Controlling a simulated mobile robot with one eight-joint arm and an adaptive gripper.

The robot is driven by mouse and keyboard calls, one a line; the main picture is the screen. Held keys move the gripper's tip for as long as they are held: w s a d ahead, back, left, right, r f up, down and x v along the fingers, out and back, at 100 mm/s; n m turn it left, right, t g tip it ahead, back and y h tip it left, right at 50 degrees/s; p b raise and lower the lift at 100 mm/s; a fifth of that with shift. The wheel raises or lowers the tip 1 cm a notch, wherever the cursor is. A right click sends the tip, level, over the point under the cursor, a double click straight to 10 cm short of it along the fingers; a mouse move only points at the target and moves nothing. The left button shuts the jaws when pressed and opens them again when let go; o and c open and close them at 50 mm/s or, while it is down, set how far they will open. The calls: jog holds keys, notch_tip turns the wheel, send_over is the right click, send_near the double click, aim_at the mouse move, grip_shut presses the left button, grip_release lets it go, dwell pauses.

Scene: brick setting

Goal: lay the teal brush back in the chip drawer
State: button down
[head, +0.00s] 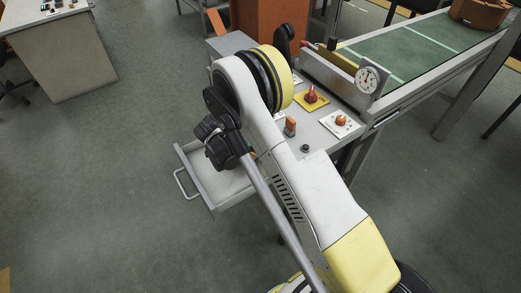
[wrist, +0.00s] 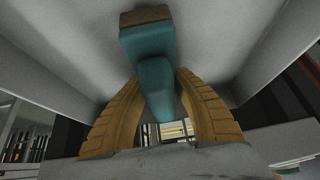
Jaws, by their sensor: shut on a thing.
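The chip drawer (head: 196,179) is a pale grey open tray with a bar handle, pulled out from the left side of the workbench. My gripper (wrist: 158,77) has its two tan fingers on either side of the teal brush (wrist: 148,47) and is shut on it. The brush has a teal body and a brownish end. In the wrist view it is in front of the drawer's pale floor, with drawer walls (wrist: 275,48) at both sides. Whether it touches the floor I cannot tell. In the head view my arm hides the fingers and most or all of the brush.
A green conveyor (head: 405,50) runs behind. The floor left of the drawer is clear.

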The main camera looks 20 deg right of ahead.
jog(key=shift+w+d, duration=0.25)
jog(key=shift+d, duration=0.35)
jog(key=shift+w+d, duration=0.2)
jog(key=shift+d, duration=0.4)
jog(key=d, duration=0.1)
jog(key=w+d+b, duration=0.1)
jog(key=d+b, duration=0.1)
jog(key=shift+w+d+f, duration=0.15)
jog(key=shift+w+d, duration=0.1)
jog(key=shift+d, duration=0.05)
jog(key=shift+a+f+b, duration=0.1)
jog(key=shift+f+b, duration=0.35)
jog(key=shift+f, duration=0.05)
jog(key=shift+a+r, duration=0.1)
jog(key=shift+r, duration=0.05)
jog(key=c, duration=1)
grip_release()
jog(key=shift+c, duration=0.2)
